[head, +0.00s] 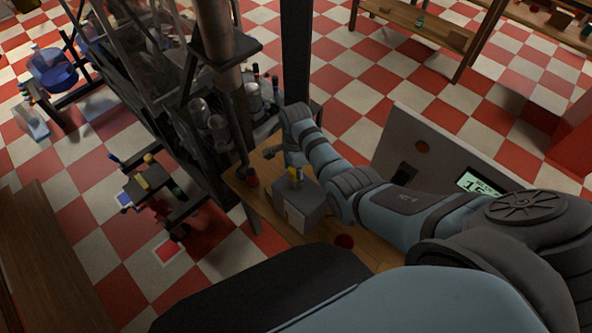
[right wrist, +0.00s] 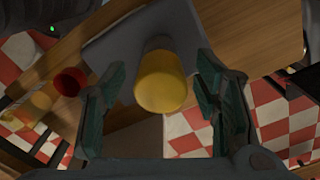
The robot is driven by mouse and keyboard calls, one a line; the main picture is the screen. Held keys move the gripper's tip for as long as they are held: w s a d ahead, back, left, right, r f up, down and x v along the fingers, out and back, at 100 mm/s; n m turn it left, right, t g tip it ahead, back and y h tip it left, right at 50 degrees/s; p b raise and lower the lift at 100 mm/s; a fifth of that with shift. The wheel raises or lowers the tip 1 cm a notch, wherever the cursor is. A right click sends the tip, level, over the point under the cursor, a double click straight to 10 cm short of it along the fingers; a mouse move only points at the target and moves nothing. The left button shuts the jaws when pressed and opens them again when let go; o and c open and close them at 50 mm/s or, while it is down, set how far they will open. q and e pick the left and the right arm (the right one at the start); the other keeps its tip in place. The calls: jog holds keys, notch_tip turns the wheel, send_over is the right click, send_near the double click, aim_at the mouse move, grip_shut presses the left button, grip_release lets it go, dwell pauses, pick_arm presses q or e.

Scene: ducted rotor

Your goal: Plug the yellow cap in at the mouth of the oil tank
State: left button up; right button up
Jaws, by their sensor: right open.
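The yellow cap (head: 296,174) shows on top of a grey box, which looks like the oil tank (head: 302,208), on the wooden table. In the right wrist view the cap (right wrist: 161,82) is a yellow cylinder above the grey top (right wrist: 112,52); whether it sits in the mouth cannot be told, and the mouth is hidden. My right gripper (right wrist: 161,100) is open, with a finger on each side of the cap and gaps visible between. In the head view the right gripper (head: 279,153) is small, just above and left of the cap. My left gripper is not in view.
A dark machine frame (head: 190,130) stands close behind on the left. A grey panel with a green display (head: 478,184) stands at right.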

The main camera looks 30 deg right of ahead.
notch_tip(320, 180, up, 12)
dwell(0.4)
jog(key=shift+d, duration=0.1)
